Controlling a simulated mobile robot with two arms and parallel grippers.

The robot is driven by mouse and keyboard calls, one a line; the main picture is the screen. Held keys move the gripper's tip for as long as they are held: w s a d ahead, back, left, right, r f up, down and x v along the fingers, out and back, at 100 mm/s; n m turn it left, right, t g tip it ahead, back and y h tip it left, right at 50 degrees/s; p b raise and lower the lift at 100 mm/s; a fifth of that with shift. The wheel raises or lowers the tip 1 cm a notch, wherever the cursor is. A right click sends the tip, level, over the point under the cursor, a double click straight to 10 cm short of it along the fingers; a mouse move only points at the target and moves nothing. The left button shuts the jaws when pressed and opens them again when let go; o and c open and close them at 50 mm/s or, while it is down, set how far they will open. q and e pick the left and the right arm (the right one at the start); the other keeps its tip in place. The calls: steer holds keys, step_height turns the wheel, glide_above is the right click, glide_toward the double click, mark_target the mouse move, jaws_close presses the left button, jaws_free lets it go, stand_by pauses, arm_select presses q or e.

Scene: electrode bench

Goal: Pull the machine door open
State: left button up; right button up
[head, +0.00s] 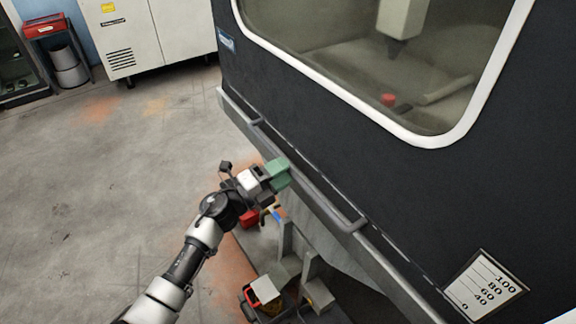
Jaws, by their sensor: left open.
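The machine door (330,120) is a dark panel with a white-framed window, filling the right of the head view. A grey handle bar (326,200) runs slantwise along its lower edge, with a bent end at each side. The door looks closed. My right gripper is not in view.
A grey ledge (385,275) runs below the handle. Under it are a toolbox (262,294) and grey brackets. A white cabinet (135,40) and a red-topped stand (47,28) are at the back left. The concrete floor (90,200) at left is clear.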

arm_select(q)
steer(key=shift+x, duration=1)
jaws_close()
